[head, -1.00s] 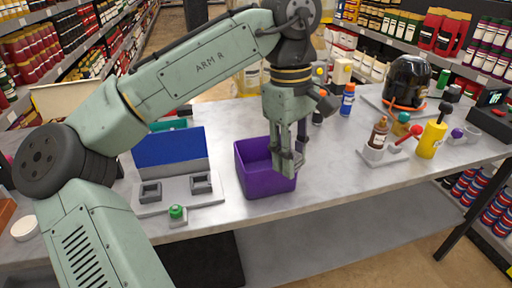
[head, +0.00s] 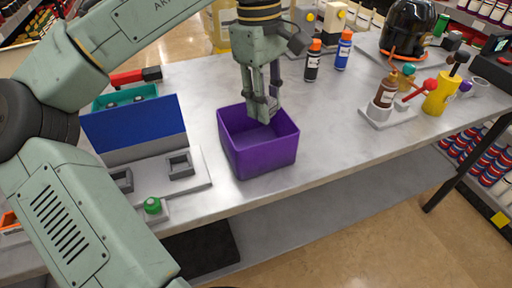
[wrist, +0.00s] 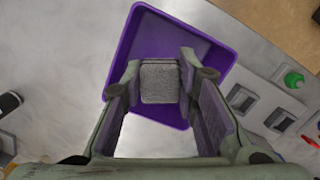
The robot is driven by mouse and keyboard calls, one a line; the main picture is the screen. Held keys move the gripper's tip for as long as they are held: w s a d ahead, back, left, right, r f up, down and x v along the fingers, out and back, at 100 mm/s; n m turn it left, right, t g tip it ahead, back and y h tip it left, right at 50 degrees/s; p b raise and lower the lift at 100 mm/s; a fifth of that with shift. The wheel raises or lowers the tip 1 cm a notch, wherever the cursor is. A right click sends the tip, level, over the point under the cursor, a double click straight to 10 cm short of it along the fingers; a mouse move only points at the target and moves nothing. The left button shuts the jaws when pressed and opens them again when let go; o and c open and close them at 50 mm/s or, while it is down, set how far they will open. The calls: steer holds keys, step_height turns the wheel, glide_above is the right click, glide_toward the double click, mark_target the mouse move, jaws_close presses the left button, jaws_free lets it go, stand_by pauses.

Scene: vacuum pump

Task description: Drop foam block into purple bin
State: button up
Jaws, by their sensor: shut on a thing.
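The purple bin (head: 262,152) stands on the grey table near its front edge, open at the top. It also shows in the wrist view (wrist: 213,50), below my gripper. My gripper (head: 262,112) points down over the bin. In the wrist view, my gripper (wrist: 160,82) is shut on a grey foam block (wrist: 160,84), which sits between the two fingertips over the bin's opening. In the head view the block is small and mostly hidden by the fingers, and I cannot tell its exact height against the rim.
Left of the bin is a grey fixture (head: 200,185) with a blue panel (head: 135,125) and a green button (head: 152,205). A black bottle (head: 313,62) and a blue bottle (head: 343,52) stand behind. A bottle holder (head: 388,118) is at right.

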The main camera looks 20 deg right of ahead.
step_height(320, 180, down, 2)
steer(key=shift+f+b, duration=0.25)
steer(key=shift+b, duration=0.6)
steer(key=shift+r, duration=0.1)
steer(key=o, duration=0.9)
steer(key=r, duration=0.7)
steer(key=shift+w+a+r, duration=0.2)
steer(key=shift+w, duration=0.2)
